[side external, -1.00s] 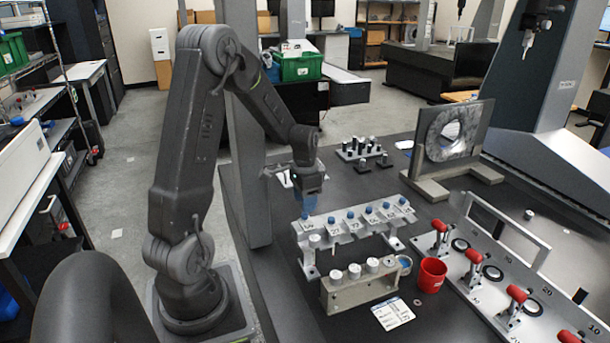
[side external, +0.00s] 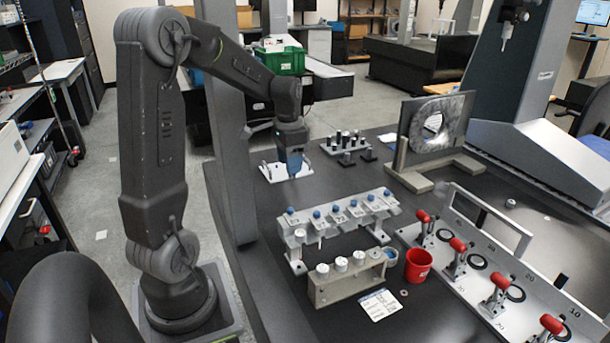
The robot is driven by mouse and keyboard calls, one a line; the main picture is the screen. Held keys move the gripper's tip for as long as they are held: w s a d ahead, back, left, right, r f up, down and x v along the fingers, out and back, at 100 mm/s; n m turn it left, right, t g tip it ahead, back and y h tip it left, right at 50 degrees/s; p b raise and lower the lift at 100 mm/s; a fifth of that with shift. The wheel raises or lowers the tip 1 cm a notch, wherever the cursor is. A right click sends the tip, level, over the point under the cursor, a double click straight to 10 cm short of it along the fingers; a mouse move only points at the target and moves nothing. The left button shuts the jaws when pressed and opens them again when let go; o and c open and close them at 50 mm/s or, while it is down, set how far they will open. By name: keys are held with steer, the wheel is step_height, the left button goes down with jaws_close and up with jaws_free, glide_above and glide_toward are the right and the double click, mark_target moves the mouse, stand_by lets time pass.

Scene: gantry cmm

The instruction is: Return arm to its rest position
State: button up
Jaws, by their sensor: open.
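My gripper (side external: 292,172) points down over a small white plate (side external: 270,172) on the dark table, behind the rack of blue-topped pieces. It is open, and I see nothing held in it. The blue fingers are small in this view, and I cannot tell how high they are above the plate.
A grey rack with blue knobs (side external: 338,214), a block with white-topped cylinders (side external: 352,281) and a red cup (side external: 418,266) stand in front. A fixture with red-handled clamps (side external: 490,290) lies right. A framed disc (side external: 433,132) and a pin stand (side external: 343,146) stand behind.

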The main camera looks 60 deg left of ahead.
steer(key=s+d+r+t+y, duration=0.1)
steer(key=d+r, duration=0.2)
steer(key=d, duration=0.4)
steer(key=s+d+r+t, duration=0.1)
steer(key=d+r, duration=0.2)
steer(key=d, duration=0.3)
steer(key=s+d+r+t+h, duration=0.1)
steer(key=s+d+t, duration=0.2)
steer(key=s+d, duration=0.5)
steer(key=d, duration=0.4)
steer(key=shift+s+r+t, duration=0.15)
steer(key=shift+r+t, duration=0.15)
steer(key=shift+r, duration=0.05)
